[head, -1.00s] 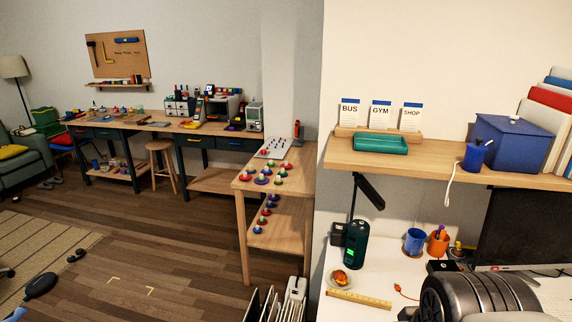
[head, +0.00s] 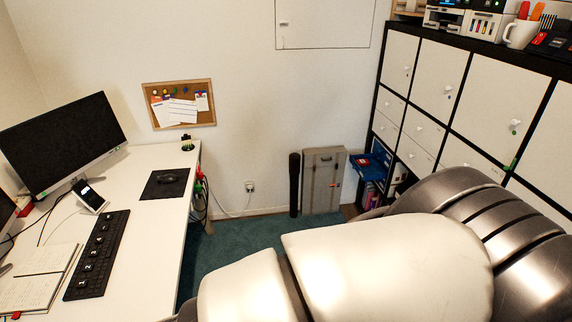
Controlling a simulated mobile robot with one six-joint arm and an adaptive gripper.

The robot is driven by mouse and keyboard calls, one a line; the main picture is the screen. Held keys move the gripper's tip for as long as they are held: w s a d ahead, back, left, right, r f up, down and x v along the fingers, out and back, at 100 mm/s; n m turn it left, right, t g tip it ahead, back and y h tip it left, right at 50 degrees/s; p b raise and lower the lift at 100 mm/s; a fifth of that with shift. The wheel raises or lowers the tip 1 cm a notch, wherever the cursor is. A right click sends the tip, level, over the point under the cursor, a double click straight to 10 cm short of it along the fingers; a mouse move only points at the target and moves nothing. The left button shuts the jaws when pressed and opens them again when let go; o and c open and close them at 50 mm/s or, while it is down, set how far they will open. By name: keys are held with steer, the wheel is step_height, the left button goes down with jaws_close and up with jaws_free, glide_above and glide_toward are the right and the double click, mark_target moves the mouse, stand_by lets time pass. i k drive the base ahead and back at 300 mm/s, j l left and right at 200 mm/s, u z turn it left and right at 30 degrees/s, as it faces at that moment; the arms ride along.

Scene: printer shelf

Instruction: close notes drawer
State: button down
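A black-framed shelf unit (head: 459,85) with white fronts stands along the right side. Its left part has small white drawer fronts with round knobs, among them an upper one (head: 392,104) and a lower one (head: 415,156). I cannot read any label, so I cannot tell which is the notes drawer. A blue tray-like thing (head: 368,166) sticks out at the lower left of the unit; whether it is a drawer is unclear. My arm covers the lower right of the view and hides the unit's lower part. My gripper's fingers do not show.
A white desk (head: 140,225) with monitor (head: 62,143), keyboard (head: 97,254) and phone stand (head: 89,196) fills the left. A grey case (head: 323,180) and black post (head: 294,184) stand by the far wall. Green carpet (head: 226,245) is open between. A printer (head: 468,18) tops the unit.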

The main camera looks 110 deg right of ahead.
mark_target(377, 170)
steer(key=z, duration=4.65)
steer(key=i+j+z, duration=1.05)
steer(key=j, duration=0.2)
steer(key=j+z, duration=0.25)
steer(key=j, duration=0.15)
steer(key=i+j, duration=0.15)
steer(key=j, duration=0.25)
steer(key=i+j, duration=0.15)
steer(key=j, duration=0.3)
steer(key=i+j, duration=0.1)
steer(key=j, duration=0.3)
steer(key=i+j+z, duration=0.1)
steer(key=j, duration=0.35)
steer(key=i+j, duration=0.2)
steer(key=j, duration=0.25)
steer(key=i+j, duration=0.1)
steer(key=j, duration=0.3)
steer(key=i+j, duration=0.15)
steer(key=j, duration=0.3)
steer(key=z, duration=0.05)
